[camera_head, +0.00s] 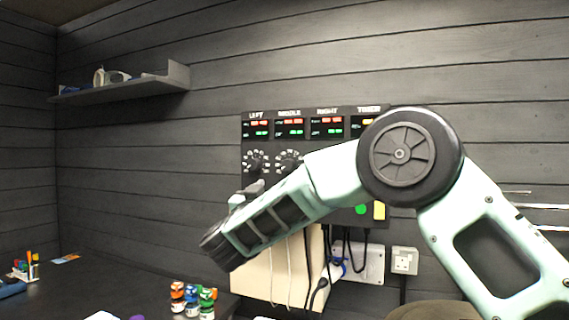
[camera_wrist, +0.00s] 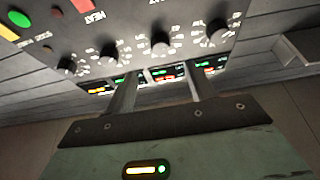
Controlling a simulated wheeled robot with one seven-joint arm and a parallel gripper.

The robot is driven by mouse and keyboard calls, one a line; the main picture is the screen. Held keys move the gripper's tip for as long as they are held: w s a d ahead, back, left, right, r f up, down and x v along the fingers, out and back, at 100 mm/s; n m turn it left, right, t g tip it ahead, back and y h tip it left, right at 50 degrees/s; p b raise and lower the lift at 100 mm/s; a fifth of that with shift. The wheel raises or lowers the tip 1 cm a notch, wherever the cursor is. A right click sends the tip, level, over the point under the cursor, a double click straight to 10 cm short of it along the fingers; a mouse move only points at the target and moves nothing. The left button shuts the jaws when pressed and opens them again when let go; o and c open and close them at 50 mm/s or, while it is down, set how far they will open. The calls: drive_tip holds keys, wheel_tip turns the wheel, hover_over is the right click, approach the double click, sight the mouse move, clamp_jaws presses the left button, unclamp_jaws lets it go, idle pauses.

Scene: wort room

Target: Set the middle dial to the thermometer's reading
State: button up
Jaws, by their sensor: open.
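The middle dial (camera_head: 289,160) is a dark round knob with pale marks around it, below the display labelled MIDDLE (camera_head: 289,127) on the dark control panel. In the wrist view the panel shows upside down, and the middle dial (camera_wrist: 160,42) seems to be the knob just beyond my fingers. My gripper (camera_wrist: 160,78) is open and empty, its two fingers spread apart and pointing towards the panel. I cannot tell how far the fingertips are from the knob. The dial's setting and the display figures are too small to read. I cannot make out a thermometer.
The left dial (camera_head: 255,160) is close beside the middle one. My arm covers the panel's right and lower parts. A green button (camera_wrist: 20,19) shows on the panel. Small coloured bottles (camera_head: 192,299) stand on the dark counter (camera_head: 110,285). A wall shelf (camera_head: 120,92) is at upper left.

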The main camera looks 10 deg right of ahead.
sight(286, 168)
drive_tip(key=p+x, duration=0.4)
drive_tip(key=x, duration=0.6)
drive_tip(key=shift+w+d, duration=0.1)
drive_tip(key=c, duration=1)
